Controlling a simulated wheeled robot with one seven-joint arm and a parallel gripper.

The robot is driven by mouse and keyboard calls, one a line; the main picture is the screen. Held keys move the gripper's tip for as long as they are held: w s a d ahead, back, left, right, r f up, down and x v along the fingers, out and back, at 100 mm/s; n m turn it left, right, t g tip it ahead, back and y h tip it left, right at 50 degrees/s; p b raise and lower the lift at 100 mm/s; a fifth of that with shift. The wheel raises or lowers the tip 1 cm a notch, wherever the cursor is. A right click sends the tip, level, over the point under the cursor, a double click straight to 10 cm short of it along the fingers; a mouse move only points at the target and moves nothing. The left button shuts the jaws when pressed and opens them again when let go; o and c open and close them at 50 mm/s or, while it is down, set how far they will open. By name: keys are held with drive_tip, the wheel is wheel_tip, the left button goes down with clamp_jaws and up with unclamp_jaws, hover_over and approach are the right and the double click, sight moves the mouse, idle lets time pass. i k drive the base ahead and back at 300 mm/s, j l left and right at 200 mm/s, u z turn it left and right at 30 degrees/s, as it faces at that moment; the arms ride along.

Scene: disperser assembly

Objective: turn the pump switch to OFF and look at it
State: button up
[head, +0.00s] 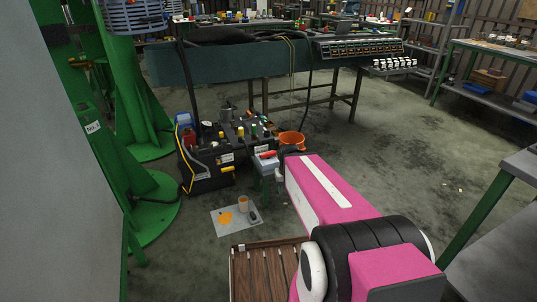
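A small pale grey box with a red part on top (266,160) stands on a green stand beside the black machine unit. It may be the pump switch, but it is too small to read any label or position. My pink arm reaches from the lower right up toward this box, and its far end is close to the box in the picture. My gripper cannot be made out; the arm hides what lies beyond it. Whether anything touches the box cannot be told.
The black machine unit (205,180) with hoses and coloured caps stands left of the box. An orange bucket (292,140) is behind. A stained sheet (225,222) with small items lies on the floor. Green frames stand left; a workbench (500,230) stands right.

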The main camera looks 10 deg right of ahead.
sight(267, 156)
drive_tip(key=i+l+u, duration=0.5)
drive_tip(key=i+l, duration=0.55)
drive_tip(key=k, duration=0.1)
